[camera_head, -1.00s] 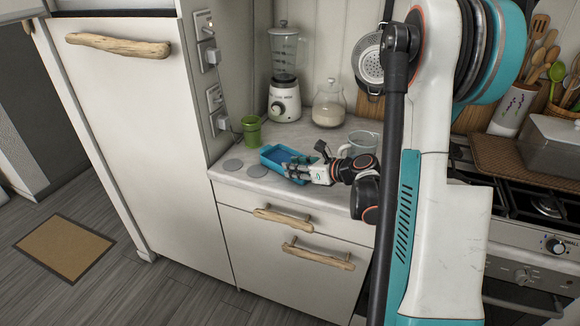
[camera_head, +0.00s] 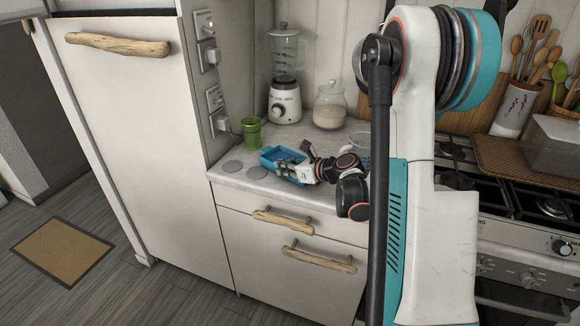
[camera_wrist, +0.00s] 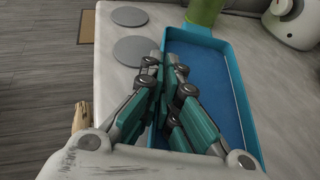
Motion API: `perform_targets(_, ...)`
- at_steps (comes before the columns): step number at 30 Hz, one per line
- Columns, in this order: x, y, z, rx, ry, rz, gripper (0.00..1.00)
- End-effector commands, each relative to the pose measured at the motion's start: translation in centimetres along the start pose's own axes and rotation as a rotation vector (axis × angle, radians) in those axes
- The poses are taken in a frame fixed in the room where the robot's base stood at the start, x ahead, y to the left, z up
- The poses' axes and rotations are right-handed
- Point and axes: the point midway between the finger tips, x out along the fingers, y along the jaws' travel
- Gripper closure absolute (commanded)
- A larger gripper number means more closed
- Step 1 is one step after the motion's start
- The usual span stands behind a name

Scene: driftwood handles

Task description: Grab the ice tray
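The ice tray (camera_wrist: 215,66) is a shallow blue rectangular tray lying on the light countertop. In the head view the ice tray (camera_head: 270,153) is partly hidden by my gripper (camera_head: 285,168). In the wrist view my gripper (camera_wrist: 166,68) reaches down over the tray's left long wall, with one finger outside it and one inside. The fingertips are close together and look shut on that wall. The near end of the tray is hidden behind the fingers and palm. The tray appears to rest on the counter, not visibly raised.
A green cup (camera_head: 251,131) stands just behind the tray. Two grey discs (camera_head: 245,170) lie to its left. A blender (camera_head: 285,80) and a glass jar (camera_head: 329,105) stand behind. A clear mug (camera_head: 358,143) is partly hidden by my arm. The stove (camera_head: 535,200) is at the right.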

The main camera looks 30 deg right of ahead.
Motion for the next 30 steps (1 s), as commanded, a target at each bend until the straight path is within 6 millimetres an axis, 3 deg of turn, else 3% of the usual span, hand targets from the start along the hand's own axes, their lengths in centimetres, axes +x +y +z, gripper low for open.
perform_targets(17,-0.4,0.1,0.9,0.000,0.000,0.000,1.00)
perform_targets(30,-1.7,0.2,4.1,0.000,0.000,0.000,1.00)
